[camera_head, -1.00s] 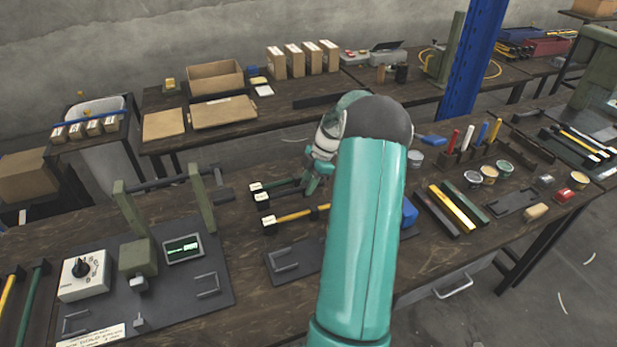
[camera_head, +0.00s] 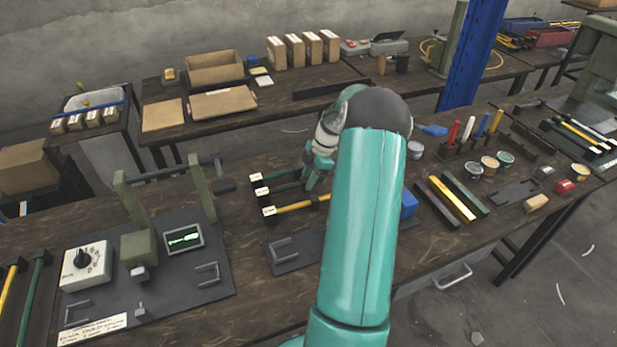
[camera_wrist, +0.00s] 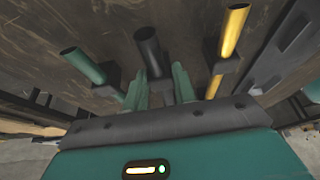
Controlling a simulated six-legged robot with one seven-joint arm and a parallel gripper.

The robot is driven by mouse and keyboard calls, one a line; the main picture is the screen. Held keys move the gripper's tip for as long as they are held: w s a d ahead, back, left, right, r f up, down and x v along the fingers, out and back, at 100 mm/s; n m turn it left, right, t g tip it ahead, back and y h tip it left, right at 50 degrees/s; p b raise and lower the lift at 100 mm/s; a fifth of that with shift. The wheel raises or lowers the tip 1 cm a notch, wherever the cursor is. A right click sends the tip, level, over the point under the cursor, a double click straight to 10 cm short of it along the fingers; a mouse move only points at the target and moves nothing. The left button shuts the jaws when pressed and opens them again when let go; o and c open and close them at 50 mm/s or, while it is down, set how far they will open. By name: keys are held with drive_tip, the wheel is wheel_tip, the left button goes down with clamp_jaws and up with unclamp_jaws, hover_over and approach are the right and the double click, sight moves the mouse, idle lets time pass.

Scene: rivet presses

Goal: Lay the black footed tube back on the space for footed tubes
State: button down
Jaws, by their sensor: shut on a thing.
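My gripper (camera_wrist: 158,88) is shut on the black footed tube (camera_wrist: 151,52), its two green fingers on either side of it. In the head view my gripper (camera_head: 312,182) is at the labelled row of footed tubes, and the black tube (camera_head: 286,188) lies between the green tube (camera_head: 284,174) and the yellow tube (camera_head: 300,206). The three run roughly parallel. The green tube (camera_wrist: 82,64) and yellow tube (camera_wrist: 233,32) flank it in the wrist view. White-labelled blocks (camera_head: 262,193) mark the left ends. I cannot tell whether the black tube's feet touch the bench.
A dark plate with handles (camera_head: 290,256) lies in front of the tubes. A press fixture (camera_head: 140,250) with a dial box stands to the left. Coloured bars (camera_head: 452,198) and open tins (camera_head: 489,163) are to the right. A blue object (camera_head: 408,205) sits beside my arm.

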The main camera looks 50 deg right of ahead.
drive_tip(key=shift+f, duration=0.3)
drive_tip(key=c, duration=1.1)
unclamp_jaws()
drive_tip(key=shift+o, duration=0.2)
drive_tip(key=v, duration=1.3)
drive_tip(key=shift+d+r, duration=0.25)
drive_tip(key=shift+r, duration=0.05)
drive_tip(key=shift+s+a, duration=0.1)
drive_tip(key=shift+s, duration=0.2)
